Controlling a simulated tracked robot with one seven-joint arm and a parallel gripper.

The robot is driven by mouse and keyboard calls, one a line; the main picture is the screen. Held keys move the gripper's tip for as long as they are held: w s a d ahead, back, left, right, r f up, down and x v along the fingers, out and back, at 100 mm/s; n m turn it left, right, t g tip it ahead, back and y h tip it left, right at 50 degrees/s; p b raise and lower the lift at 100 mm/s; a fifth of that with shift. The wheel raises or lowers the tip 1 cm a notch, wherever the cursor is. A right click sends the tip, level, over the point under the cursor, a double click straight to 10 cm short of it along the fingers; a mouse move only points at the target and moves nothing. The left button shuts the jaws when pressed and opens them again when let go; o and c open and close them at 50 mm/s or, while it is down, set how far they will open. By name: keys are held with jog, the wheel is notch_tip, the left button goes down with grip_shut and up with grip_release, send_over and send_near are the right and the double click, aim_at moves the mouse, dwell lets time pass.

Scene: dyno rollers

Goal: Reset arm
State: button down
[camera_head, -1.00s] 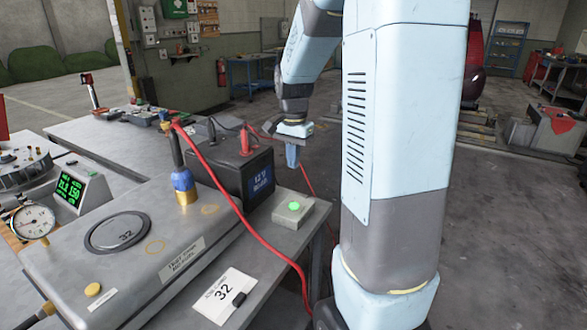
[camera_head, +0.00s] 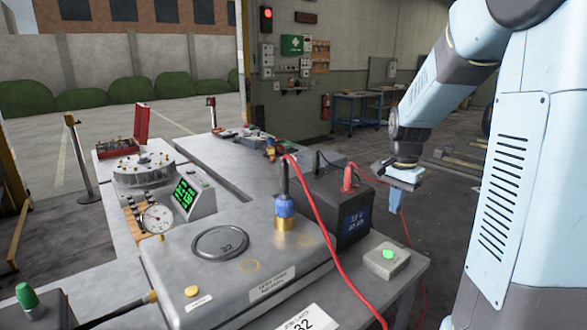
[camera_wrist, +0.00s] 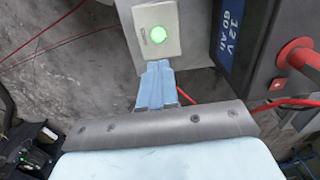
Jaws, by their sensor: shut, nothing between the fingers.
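My light-blue arm reaches in from the right in the head view. My gripper (camera_head: 396,208) hangs from it, pointing down, beyond the right edge of the bench near the battery. In the wrist view the blue fingers of my gripper (camera_wrist: 156,72) lie together, shut and empty. A grey box with a lit green button (camera_head: 387,254) sits on the bench close by; it also shows just past the fingertips in the wrist view (camera_wrist: 154,34).
A dark battery (camera_head: 325,205) with a red cable (camera_head: 322,235) stands beside the gripper. A grey metal housing (camera_head: 165,262) fills the front of the bench. A gauge (camera_head: 157,219) and a green-digit display (camera_head: 187,194) stand left. Open floor lies beyond the bench's right side.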

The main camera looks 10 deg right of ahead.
jog(key=s+a+r+n+t, duration=0.1)
jog(key=s+a+r+n, duration=0.2)
jog(key=s, duration=0.4)
jog(key=s+a+r+n+t, duration=0.2)
jog(key=s+a+r+n, duration=0.1)
jog(key=s, duration=0.4)
jog(key=s+a+r+n+t, duration=0.2)
jog(key=s+a+r+n, duration=0.1)
jog(key=s, duration=0.4)
jog(key=shift+a+r+n, duration=0.3)
jog(key=shift+r+n, duration=0.4)
jog(key=shift+n, duration=0.2)
dwell(0.4)
